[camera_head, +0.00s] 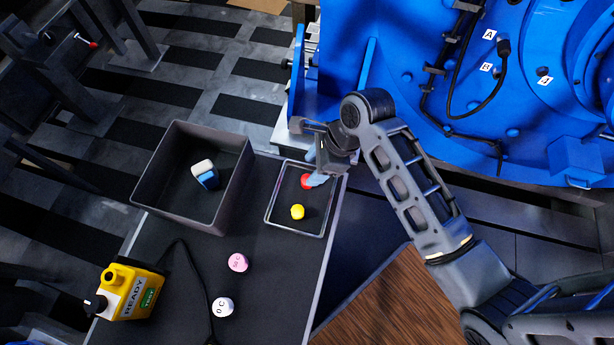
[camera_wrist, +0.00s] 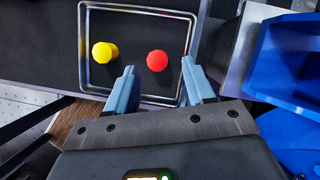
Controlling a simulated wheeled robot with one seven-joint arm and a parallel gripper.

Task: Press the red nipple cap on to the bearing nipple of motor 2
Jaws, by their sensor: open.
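The red nipple cap (camera_head: 306,182) lies in a shallow metal-rimmed tray (camera_head: 271,209) on the dark bench. It also shows in the wrist view (camera_wrist: 157,61), ahead of the gap between my fingers. My gripper (camera_head: 318,178) is over the tray; in the wrist view its two blue fingers (camera_wrist: 160,88) stand apart with nothing between them. The fingers partly cover the cap in the head view. The big blue motor housing (camera_head: 400,100) stands at the upper right. I cannot tell which part is motor 2, and the bearing nipple cannot be made out.
A yellow cap (camera_head: 297,212) lies in the same tray. A grey bin (camera_head: 229,190) holds a blue-and-white item. A pink cap (camera_head: 238,262), a white cap (camera_head: 223,307) and a yellow tester (camera_head: 131,290) with a cable are on the bench. Bare bench lies below the tray.

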